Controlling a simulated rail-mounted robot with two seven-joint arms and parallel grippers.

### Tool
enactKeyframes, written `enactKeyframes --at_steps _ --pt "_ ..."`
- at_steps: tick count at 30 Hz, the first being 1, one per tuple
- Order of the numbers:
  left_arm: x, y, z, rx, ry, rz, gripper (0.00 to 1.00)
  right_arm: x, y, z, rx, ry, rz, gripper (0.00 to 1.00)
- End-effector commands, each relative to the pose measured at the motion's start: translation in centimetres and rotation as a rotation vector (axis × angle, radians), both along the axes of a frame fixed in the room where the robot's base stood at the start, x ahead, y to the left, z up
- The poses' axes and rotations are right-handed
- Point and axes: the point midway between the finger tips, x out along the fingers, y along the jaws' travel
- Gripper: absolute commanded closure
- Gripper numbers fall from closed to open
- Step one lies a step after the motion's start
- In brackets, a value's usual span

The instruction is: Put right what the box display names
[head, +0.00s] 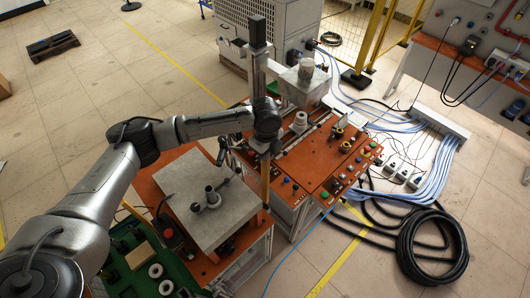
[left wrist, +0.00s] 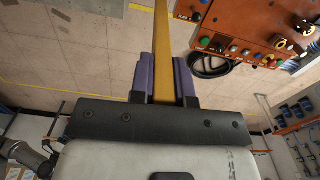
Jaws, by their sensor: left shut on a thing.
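My left gripper (head: 263,150) is over the gap between the grey-topped bench and the orange control cabinet (head: 315,165). It is shut on a flat yellow bar (head: 265,186), which hangs down from the jaws. The left wrist view shows the bar (left wrist: 162,45) between the gripper's purple pads (left wrist: 164,80). The cabinet's top carries buttons, knobs and a red mushroom button; these also show in the left wrist view. I cannot make out a box display or any text on it. My right gripper is out of view.
A grey plate (head: 205,200) with dark cylindrical parts lies on the orange bench to the left. A green tray (head: 135,262) with rings and blocks is at the front left. Black hose coils (head: 432,246) and blue cables (head: 440,165) cover the floor at right.

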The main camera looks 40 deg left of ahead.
Motion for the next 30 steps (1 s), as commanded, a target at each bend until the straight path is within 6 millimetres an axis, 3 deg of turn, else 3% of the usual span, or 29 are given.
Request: enactKeyframes --at_steps 14,30 --pt "0.3 0.7 -1.7 0.0 -0.001 -0.062 1.0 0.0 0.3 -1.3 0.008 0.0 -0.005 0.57" --pt "0.3 0.7 -6.0 0.001 -0.002 -0.062 1.0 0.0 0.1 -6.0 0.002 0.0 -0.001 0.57"
